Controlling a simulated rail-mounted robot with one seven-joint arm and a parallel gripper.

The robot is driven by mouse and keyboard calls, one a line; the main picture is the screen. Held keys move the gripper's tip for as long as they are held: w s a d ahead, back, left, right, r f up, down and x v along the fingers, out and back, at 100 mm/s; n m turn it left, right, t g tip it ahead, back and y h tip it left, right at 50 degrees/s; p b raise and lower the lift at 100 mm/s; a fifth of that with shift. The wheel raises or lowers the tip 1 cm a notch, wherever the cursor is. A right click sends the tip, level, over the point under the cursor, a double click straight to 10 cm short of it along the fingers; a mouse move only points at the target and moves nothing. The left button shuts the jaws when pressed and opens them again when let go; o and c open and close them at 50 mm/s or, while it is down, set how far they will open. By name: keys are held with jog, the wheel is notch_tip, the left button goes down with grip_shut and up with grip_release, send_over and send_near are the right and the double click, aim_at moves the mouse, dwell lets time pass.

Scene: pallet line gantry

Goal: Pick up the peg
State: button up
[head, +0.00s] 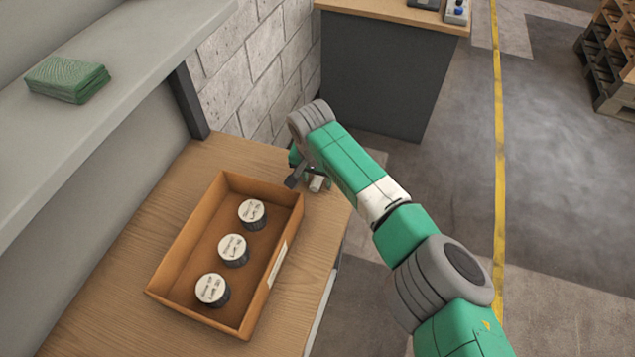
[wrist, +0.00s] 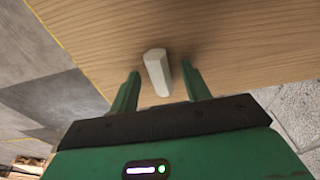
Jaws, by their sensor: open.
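The peg (wrist: 157,72) is a short, pale grey-white block with flat sides on the wooden table. In the wrist view it shows between the two green fingers of my gripper (wrist: 160,69), with a gap on each side. The fingers are open and I see no contact. I cannot tell how far the fingertips are above the table. In the head view the pale peg (head: 316,184) shows beside my gripper (head: 307,181), near the table's far right edge, partly hidden by the gripper and arm.
An orange-brown open box (head: 187,248) with three white-topped dark round containers (head: 233,249) stands close to my gripper on the table (head: 110,240). A shelf (head: 120,75) with folded green cloth (head: 67,79) runs along the left. A block wall (head: 262,70) stands behind.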

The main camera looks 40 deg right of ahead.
aim_at(318, 177)
grip_shut()
jog(key=shift+r, duration=0.25)
notch_tip(318, 177, up, 4)
jog(key=p, duration=0.2)
jog(key=shift+p, duration=0.4)
jog(key=s+a+p, duration=0.1)
jog(key=s+a, duration=0.2)
jog(key=s, duration=0.1)
jog(key=s+a+p, duration=0.2)
jog(key=s+a, duration=0.1)
jog(key=s, duration=0.2)
jog(key=s+a+p, duration=0.2)
jog(key=s+a, duration=0.1)
jog(key=s, duration=0.1)
jog(key=shift+s+r, duration=0.25)
jog(key=shift+r, duration=0.05)
